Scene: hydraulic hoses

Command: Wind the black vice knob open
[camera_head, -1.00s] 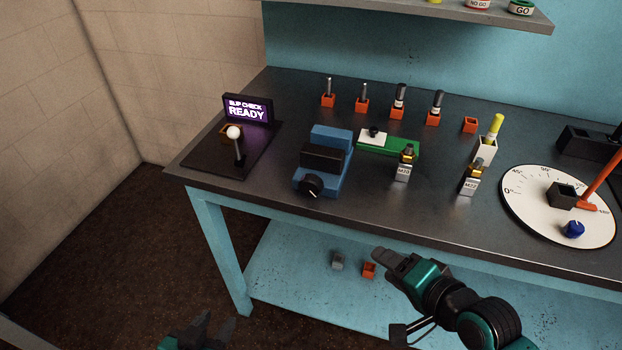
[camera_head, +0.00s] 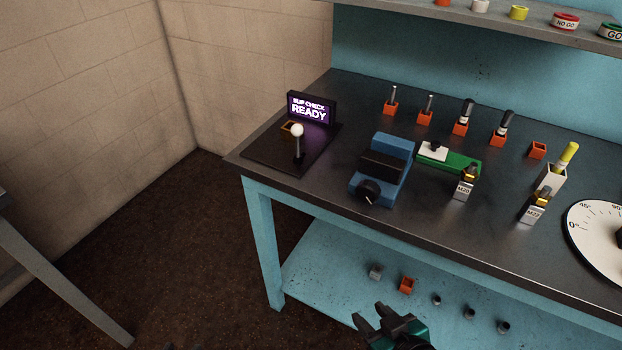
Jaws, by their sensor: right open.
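The black vice knob (camera_head: 369,192) is on the front face of the blue vice (camera_head: 394,150), near the front edge of the dark bench top. A black jaw block (camera_head: 381,166) sits across the vice behind the knob. My right gripper (camera_head: 372,322) is open and empty at the bottom of the view, in front of the bench and below its top. It is well apart from the knob. My left gripper is not in this view.
A lever with a white ball (camera_head: 297,131) and a lit READY sign (camera_head: 311,108) stand left of the vice. A green block (camera_head: 461,162) and the M20 holder (camera_head: 463,187) stand close on its right. A lower shelf (camera_head: 330,275) holds small parts.

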